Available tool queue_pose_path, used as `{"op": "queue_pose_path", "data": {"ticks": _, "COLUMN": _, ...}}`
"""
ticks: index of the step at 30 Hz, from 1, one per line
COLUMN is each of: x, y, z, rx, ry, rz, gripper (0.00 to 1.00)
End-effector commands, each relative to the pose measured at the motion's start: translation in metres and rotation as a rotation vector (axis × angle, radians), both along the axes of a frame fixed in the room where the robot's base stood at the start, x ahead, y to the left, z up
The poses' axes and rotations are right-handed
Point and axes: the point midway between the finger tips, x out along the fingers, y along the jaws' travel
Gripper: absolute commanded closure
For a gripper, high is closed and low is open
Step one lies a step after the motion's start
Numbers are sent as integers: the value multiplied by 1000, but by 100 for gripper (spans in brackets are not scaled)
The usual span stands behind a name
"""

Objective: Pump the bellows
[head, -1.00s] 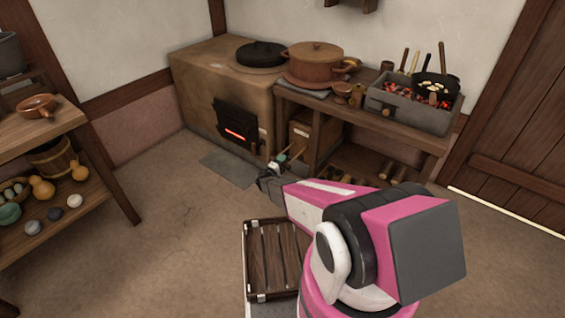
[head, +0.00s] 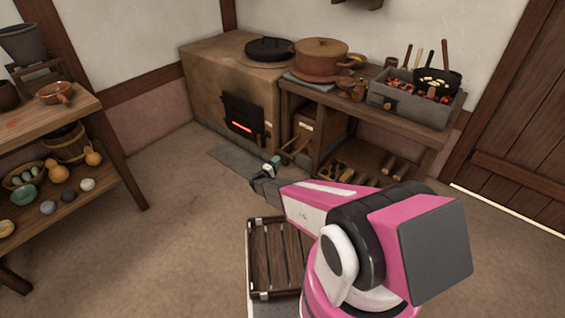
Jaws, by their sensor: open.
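A wooden box with a handle sticking out at its front (head: 303,126), which looks like the bellows, stands on the floor between the clay stove (head: 228,78) and the side table's leg. Its lower part and handle are small in the picture. The stove's dark fire door (head: 243,119) shows a red glow. My gripper (head: 268,166) is in front of the stove, short of the box and to the left of it. It is open and looks empty. A small green part shows at its tip.
A side table (head: 400,120) holds a clay pot (head: 321,58) and a brazier (head: 410,103) with glowing coals and a pan; logs lie beneath. Shelves (head: 100,180) with pottery stand at the left. A slatted wooden thing (head: 272,258) is below my arm. Floor at left centre is clear.

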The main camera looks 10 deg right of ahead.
Motion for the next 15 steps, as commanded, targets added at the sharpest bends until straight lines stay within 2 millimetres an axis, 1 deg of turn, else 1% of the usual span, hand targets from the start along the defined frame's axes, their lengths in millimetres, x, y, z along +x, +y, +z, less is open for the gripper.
{"op": "queue_pose_path", "data": {"ticks": 1, "x": 1, "y": 6, "z": -2, "rx": 0, "ry": 0, "rz": -1, "gripper": 45}}
{"op": "queue_pose_path", "data": {"ticks": 4, "x": 0, "y": 10, "z": -4, "rx": 1, "ry": -1, "rz": -4, "gripper": 45}}
{"op": "queue_pose_path", "data": {"ticks": 15, "x": -1, "y": 11, "z": -2, "rx": 6, "ry": 5, "rz": -6, "gripper": 45}}
